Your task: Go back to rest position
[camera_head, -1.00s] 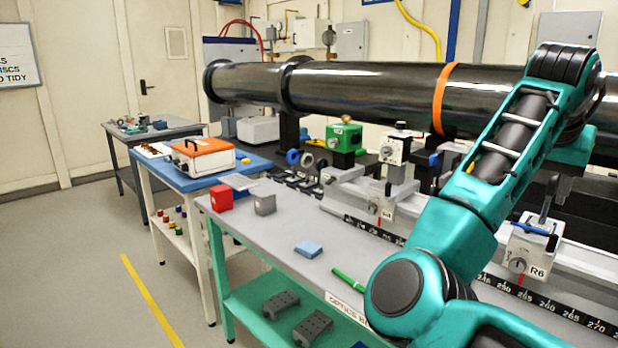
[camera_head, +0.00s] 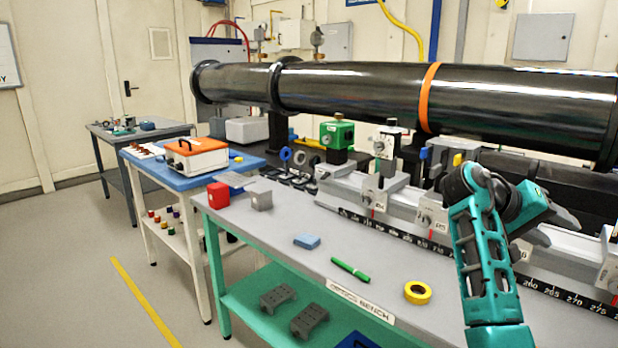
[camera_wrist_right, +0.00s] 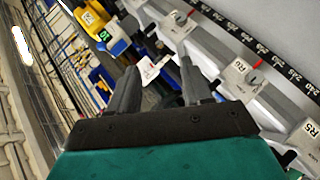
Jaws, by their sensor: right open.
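My right arm rises from the lower right of the head view and bends at a dark joint. My right gripper (camera_head: 562,214) is at its far end, in front of the rail, small and partly hidden by the wrist. In the right wrist view, its two dark fingers (camera_wrist_right: 157,80) stand apart with nothing held between them. Rail carriages and a white tag show beyond the fingers. My left gripper is not in view.
The grey optics bench (camera_head: 290,272) holds a red block (camera_head: 218,195), a blue block (camera_head: 307,241), a green pen (camera_head: 350,269) and a yellow tape roll (camera_head: 417,292). A black beam pipe (camera_head: 360,95) runs behind the scaled rail. Floor at left is clear.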

